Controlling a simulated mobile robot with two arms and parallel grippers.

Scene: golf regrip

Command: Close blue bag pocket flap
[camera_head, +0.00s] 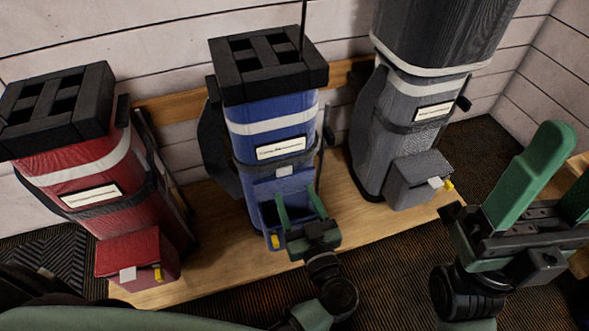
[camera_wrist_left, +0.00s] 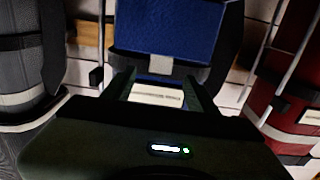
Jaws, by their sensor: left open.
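The blue bag (camera_head: 273,124) stands upright in the middle of the head view. Its pocket (camera_head: 268,217) is low on the front, and the flap (camera_head: 282,186) stands raised against the bag, with a silver tab (camera_head: 284,171) at its top. In the left wrist view, which looks upside down, the blue flap (camera_wrist_left: 170,28) and tab (camera_wrist_left: 160,64) show beyond the fingers. My left gripper (camera_head: 299,194) is open and empty in front of the raised flap; I cannot tell whether it touches. My right gripper (camera_head: 572,155) is open, far right, partly cut off.
A red bag (camera_head: 75,163) stands at left and a grey bag (camera_head: 410,110) at right, both with pockets shut. The bags stand on a wooden platform (camera_head: 225,255) before a plank wall. A thin shaft rises from the blue bag's black top (camera_head: 268,65).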

